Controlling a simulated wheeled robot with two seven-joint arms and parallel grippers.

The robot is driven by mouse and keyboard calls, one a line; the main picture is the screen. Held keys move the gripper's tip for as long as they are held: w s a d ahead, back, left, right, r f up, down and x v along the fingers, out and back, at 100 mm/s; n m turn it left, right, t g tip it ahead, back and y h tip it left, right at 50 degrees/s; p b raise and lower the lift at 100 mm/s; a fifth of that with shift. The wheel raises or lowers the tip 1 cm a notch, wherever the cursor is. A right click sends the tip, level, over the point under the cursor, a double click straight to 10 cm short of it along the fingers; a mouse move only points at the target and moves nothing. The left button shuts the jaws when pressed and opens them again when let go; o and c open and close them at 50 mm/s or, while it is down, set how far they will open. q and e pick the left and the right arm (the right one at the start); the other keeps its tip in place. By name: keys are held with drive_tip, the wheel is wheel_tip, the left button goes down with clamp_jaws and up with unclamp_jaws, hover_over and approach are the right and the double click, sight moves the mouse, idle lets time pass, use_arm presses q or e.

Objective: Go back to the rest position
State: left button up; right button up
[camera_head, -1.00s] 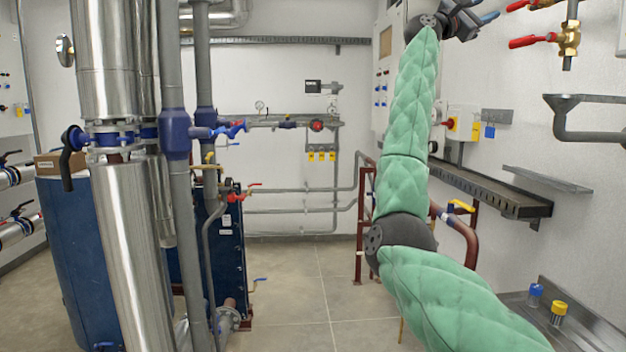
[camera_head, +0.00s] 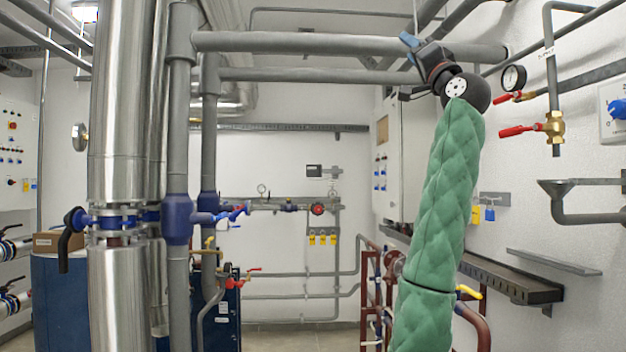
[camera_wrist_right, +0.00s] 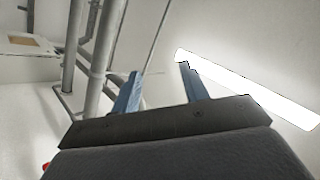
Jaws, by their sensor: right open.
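My right arm, in a green quilted cover, rises upright on the right of the head view. My right gripper (camera_head: 409,40) is at its top, in front of the grey overhead pipes in the picture. Its blue fingers also show in the right wrist view (camera_wrist_right: 158,80); they are spread apart with nothing between them. Behind them are the ceiling, pipes and a bright ceiling lamp (camera_wrist_right: 250,90). My left gripper is in neither view.
Red-handled valves (camera_head: 535,128) and a pressure gauge (camera_head: 513,77) are on the right wall. A cable tray (camera_head: 510,278) runs below. Silver insulated pipes (camera_head: 122,110) stand at the left. Grey overhead pipes (camera_head: 300,42) cross behind my right gripper. The middle floor is open.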

drive_tip(key=w+a+f+n+g+h, duration=0.1)
drive_tip(key=a+f+n+g+h, duration=0.15)
drive_tip(key=f, duration=1.45)
drive_tip(key=w+a+f+n+g+h, duration=0.15)
drive_tip(key=f+g+h, duration=0.25)
drive_tip(key=f, duration=1.3)
drive_tip(key=s+f+g+h, duration=0.2)
drive_tip(key=s+f, duration=0.2)
drive_tip(key=f, duration=1.1)
drive_tip(key=s+f+g+h, duration=0.2)
drive_tip(key=s+f+g, duration=0.1)
drive_tip(key=f, duration=1.2)
drive_tip(key=s+a+f+g, duration=0.1)
drive_tip(key=s+f+g, duration=0.1)
drive_tip(key=s+f, duration=0.7)
drive_tip(key=s+a+f+g, duration=0.15)
drive_tip(key=s+f, duration=0.45)
drive_tip(key=f, duration=0.7)
drive_tip(key=s+a+f+g, duration=0.1)
drive_tip(key=s+f+g, duration=0.1)
drive_tip(key=s+f, duration=0.7)
drive_tip(key=s+f+g, duration=0.5)
drive_tip(key=s+f, duration=1.3)
drive_tip(key=s, duration=0.2)
drive_tip(key=shift+d+f+n+g, duration=0.15)
drive_tip(key=shift+d+n+g, duration=0.15)
drive_tip(key=shift+n, duration=0.1)
drive_tip(key=shift+s, duration=0.1)
